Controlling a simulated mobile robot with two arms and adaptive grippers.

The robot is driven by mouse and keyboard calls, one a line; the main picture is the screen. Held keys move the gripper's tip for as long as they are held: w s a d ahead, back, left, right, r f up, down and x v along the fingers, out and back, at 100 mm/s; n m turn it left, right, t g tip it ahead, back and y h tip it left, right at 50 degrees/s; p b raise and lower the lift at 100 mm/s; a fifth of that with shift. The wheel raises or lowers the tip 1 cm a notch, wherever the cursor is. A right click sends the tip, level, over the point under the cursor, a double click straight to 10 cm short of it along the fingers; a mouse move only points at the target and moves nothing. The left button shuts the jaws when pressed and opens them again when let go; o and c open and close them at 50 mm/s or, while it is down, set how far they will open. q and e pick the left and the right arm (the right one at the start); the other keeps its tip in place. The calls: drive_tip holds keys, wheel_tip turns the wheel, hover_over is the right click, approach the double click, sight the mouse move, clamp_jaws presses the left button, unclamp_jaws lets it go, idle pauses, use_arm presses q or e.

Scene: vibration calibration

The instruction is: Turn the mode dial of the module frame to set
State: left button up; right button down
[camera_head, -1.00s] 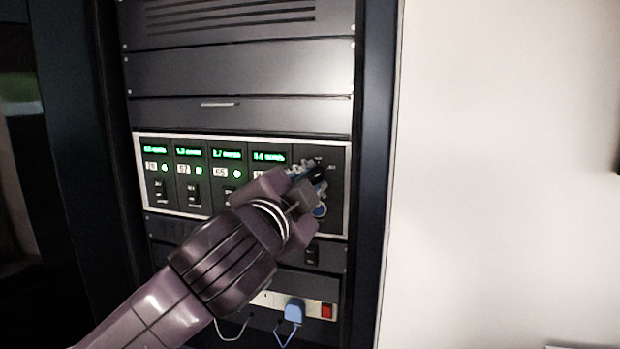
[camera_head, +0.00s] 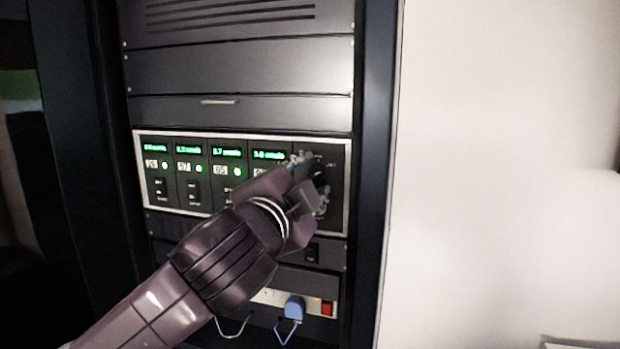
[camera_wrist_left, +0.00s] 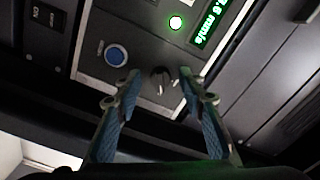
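The module frame (camera_head: 335,205) is a light-rimmed panel in the rack, with several green displays. Its mode dial (camera_wrist_left: 160,77) is a small dark knob, seen in the left wrist view beside a round blue button (camera_wrist_left: 115,56). In the head view, the dial (camera_head: 319,171) is partly hidden by my fingers. My left gripper (camera_head: 310,176) is at the panel's right module. In the left wrist view, my left gripper (camera_wrist_left: 157,84) is open, with one finger on each side of the dial and gaps visible. My right gripper is not in view.
Below the panel are a black switch (camera_head: 312,254) and a power strip with a blue plug (camera_head: 295,308) and a red switch (camera_head: 327,310). A plain pale wall (camera_head: 510,170) is right of the rack.

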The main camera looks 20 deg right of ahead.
use_arm(q)
drive_tip(key=v, duration=1.2)
